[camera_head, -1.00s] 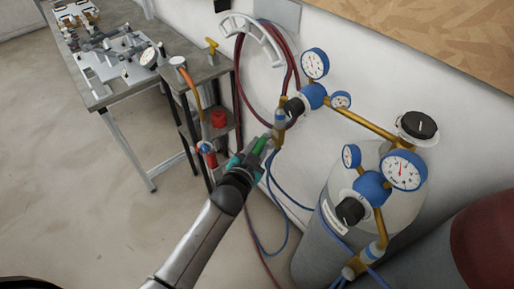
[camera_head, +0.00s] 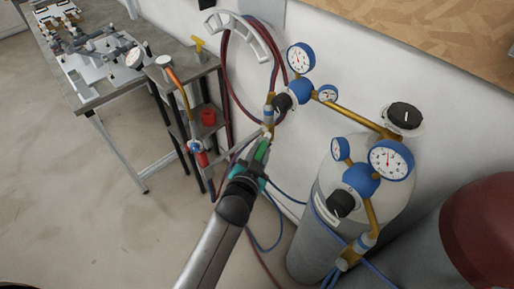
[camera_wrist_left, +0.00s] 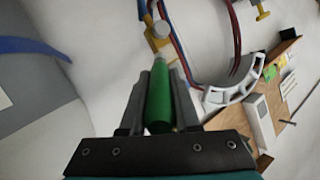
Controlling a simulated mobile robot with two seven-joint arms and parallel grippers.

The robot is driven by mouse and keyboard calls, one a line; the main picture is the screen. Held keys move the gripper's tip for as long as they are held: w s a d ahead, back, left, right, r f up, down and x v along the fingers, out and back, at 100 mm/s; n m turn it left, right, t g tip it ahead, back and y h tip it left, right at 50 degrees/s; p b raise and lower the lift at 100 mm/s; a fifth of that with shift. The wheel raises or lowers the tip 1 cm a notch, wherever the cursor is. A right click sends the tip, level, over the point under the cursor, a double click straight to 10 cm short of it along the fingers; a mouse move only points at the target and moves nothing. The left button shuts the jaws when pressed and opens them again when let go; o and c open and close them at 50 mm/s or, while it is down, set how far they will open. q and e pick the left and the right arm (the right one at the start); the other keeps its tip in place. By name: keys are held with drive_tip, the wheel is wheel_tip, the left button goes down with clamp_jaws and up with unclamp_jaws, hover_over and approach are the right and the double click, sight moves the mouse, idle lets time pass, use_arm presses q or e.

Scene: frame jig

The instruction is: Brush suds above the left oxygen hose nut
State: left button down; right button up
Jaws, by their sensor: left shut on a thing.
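My left gripper (camera_head: 254,164) is shut on a green-handled brush (camera_head: 262,149), which points up toward the wall. It also shows in the left wrist view (camera_wrist_left: 160,100), where the green handle sits between the two dark fingers. The brush's pale tip is close to the brass hose nut (camera_head: 268,130) below the left blue regulator (camera_head: 301,92). In the wrist view brass fittings (camera_wrist_left: 158,38) lie just beyond the tip. I cannot tell whether the tip touches the nut, and I see no suds clearly. My right gripper is not in view.
A second regulator (camera_head: 361,180) sits on the grey cylinder (camera_head: 312,225) at right, beside a dark red cylinder (camera_head: 488,235). Red and blue hoses hang by a white wall rack (camera_head: 248,30). A small stand holds a red cup (camera_head: 208,116); a metal workbench (camera_head: 95,95) stands at left.

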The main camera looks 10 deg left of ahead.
use_arm(q)
drive_tip(key=w+a, duration=0.2)
drive_tip(key=a, duration=0.1)
drive_tip(key=shift+w+p, duration=0.3)
drive_tip(key=shift+w, duration=0.05)
drive_tip(key=shift+r, duration=0.1)
drive_tip(key=s+a+p, duration=0.3)
drive_tip(key=s, duration=0.1)
drive_tip(key=shift+s+a, duration=0.4)
drive_tip(key=shift+s, duration=0.1)
idle(0.3)
drive_tip(key=shift+s+a+p, duration=0.5)
drive_tip(key=shift+s+a, duration=0.4)
drive_tip(key=shift+s, duration=0.2)
